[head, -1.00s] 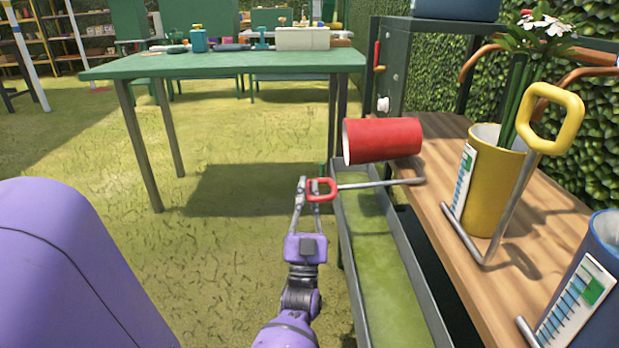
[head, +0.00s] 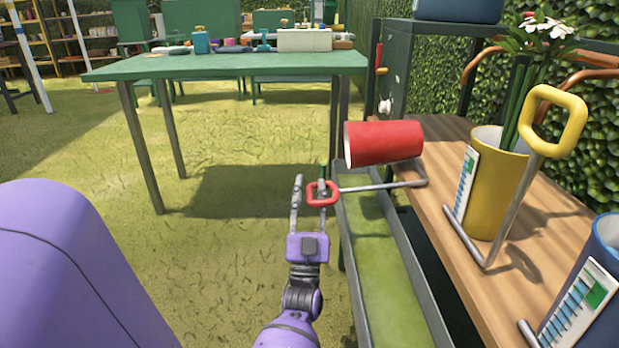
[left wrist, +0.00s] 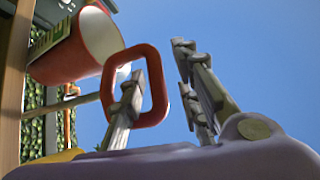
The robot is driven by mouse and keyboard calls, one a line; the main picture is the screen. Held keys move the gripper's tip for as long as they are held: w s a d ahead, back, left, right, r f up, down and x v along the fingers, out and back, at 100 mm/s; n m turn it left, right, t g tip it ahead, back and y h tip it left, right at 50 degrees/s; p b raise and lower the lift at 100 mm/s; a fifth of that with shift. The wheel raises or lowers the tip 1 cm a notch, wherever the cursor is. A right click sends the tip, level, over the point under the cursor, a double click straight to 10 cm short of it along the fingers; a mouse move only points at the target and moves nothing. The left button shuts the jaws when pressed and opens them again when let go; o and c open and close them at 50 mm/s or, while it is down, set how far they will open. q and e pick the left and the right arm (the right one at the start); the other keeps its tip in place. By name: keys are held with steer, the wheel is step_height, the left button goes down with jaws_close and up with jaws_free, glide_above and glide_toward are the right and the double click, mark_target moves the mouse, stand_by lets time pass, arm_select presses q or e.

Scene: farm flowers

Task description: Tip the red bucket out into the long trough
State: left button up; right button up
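The red bucket (head: 388,142) lies on its side, its open mouth facing left, above the far end of the long trough (head: 408,258). Its grey rod runs left to a red handle loop (head: 323,194). My left gripper (head: 310,186) is left of the trough, fingers spread, with one finger at the loop and the other apart on its left. In the left wrist view the bucket's pale inside (left wrist: 92,38) shows, and one finger passes within the red loop (left wrist: 160,85). No contents show in the bucket. The trough floor looks green. My right gripper is out of view.
A wooden shelf (head: 505,262) right of the trough holds a yellow bucket (head: 492,185) with white flowers and a blue bucket (head: 590,300). A green table (head: 235,65) with small items stands behind. The grass left of the trough is open.

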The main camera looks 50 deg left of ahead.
arm_select(q)
step_height(320, 180, up, 10)
steer(key=shift+f, duration=0.25)
steer(key=shift+s, duration=0.1)
